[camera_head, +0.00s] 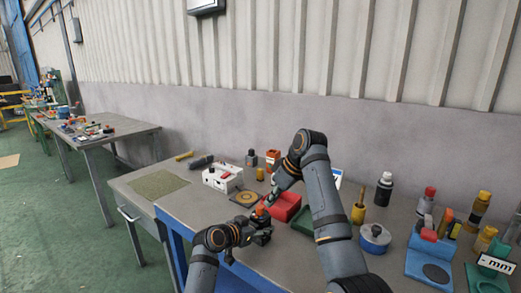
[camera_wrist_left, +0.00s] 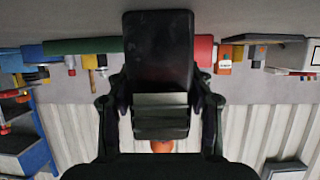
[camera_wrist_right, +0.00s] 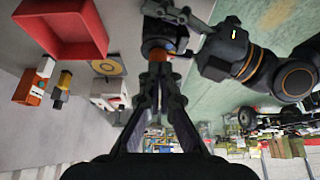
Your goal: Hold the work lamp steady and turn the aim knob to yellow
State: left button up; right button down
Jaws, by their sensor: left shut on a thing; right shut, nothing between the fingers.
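The work lamp is a dark block with a grey metal plate, seen close up in the left wrist view (camera_wrist_left: 158,45). My left gripper (camera_head: 258,234) is shut on it near the table's front edge. An orange part (camera_head: 260,210) shows on top of it in the head view and also behind the plate in the left wrist view (camera_wrist_left: 162,146). My right gripper (camera_wrist_right: 160,72) is shut and empty, its fingertips close to a grey round part with orange and blue (camera_wrist_right: 158,50). Whether they touch it, and any colour marks of the knob, I cannot tell.
A red bin (camera_head: 284,207) stands just behind the lamp. A white box (camera_head: 222,179), a ringed disc (camera_head: 244,198) and a green mat (camera_head: 158,184) lie to the left.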

jog(key=shift+f, duration=1.45)
jog(key=shift+w+a, duration=0.25)
pick_arm(q)
jog(key=shift+d, duration=0.1)
pick_arm(e)
jog(key=shift+w, duration=0.15)
jog(key=shift+s+d, duration=0.25)
jog(key=shift+d, duration=0.05)
notch_tip(320, 180, up, 6)
send_over(264, 214)
jog(key=s+d, duration=0.2)
jog(key=shift+w+d, duration=0.2)
jog(key=shift+w, duration=0.05)
